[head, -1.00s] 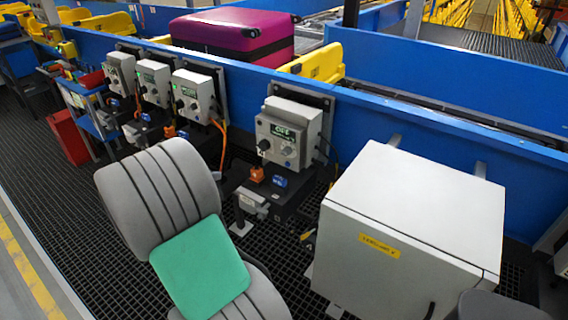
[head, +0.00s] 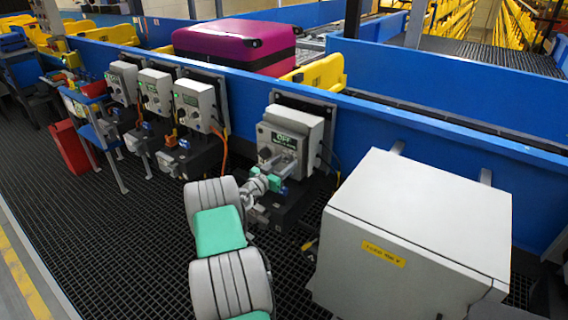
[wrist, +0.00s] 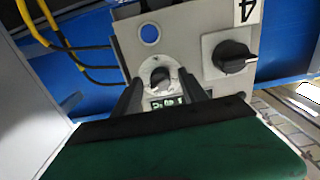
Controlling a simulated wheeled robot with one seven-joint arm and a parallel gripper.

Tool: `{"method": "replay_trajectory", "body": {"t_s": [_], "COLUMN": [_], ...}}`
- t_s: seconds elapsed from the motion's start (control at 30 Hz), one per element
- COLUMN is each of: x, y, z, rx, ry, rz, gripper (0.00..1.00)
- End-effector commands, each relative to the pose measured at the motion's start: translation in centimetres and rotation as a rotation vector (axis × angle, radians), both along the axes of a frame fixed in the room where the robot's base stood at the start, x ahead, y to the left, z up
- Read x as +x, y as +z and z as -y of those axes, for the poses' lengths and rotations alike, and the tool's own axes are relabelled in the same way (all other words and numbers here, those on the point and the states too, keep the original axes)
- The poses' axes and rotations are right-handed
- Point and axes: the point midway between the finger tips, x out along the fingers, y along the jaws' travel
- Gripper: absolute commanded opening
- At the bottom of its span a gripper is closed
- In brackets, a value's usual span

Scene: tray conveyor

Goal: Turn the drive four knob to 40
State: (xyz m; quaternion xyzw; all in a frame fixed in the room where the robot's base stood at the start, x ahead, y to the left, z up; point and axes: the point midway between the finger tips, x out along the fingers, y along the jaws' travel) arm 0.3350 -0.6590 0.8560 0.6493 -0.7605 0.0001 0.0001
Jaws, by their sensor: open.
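The drive four control box (head: 290,133) is a pale box on the blue rail, with a lit green display reading OFF in the head view. In the wrist view it appears upside down, with a "4" label (wrist: 246,13), a dark selector knob (wrist: 232,57) at right and a small round knob (wrist: 160,77) on a pale dial. The green display (wrist: 168,102) is partly hidden there and I cannot read it. My gripper (wrist: 160,90) is open, its two dark fingers to either side of the small knob. I cannot tell whether they touch it. My gripper (head: 280,170) hides the box's lower front in the head view.
Several similar control boxes (head: 193,103) stand to the left along the blue rail. A large white cabinet (head: 415,215) stands close to the right of my arm. A magenta suitcase (head: 235,45) lies behind the rail. Yellow cables (wrist: 75,47) hang beside the box.

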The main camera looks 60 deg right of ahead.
Motion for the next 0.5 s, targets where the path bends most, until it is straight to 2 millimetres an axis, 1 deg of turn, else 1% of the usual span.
{"method": "replay_trajectory", "body": {"t_s": [0.17, 0.5], "x": [0.03, 0.04], "y": [-0.01, -0.01], "z": [-0.02, -0.05], "rx": [0.000, 0.001], "ry": [0.000, 0.000], "rz": [0.000, 0.000], "gripper": [0.49, 0.22]}}
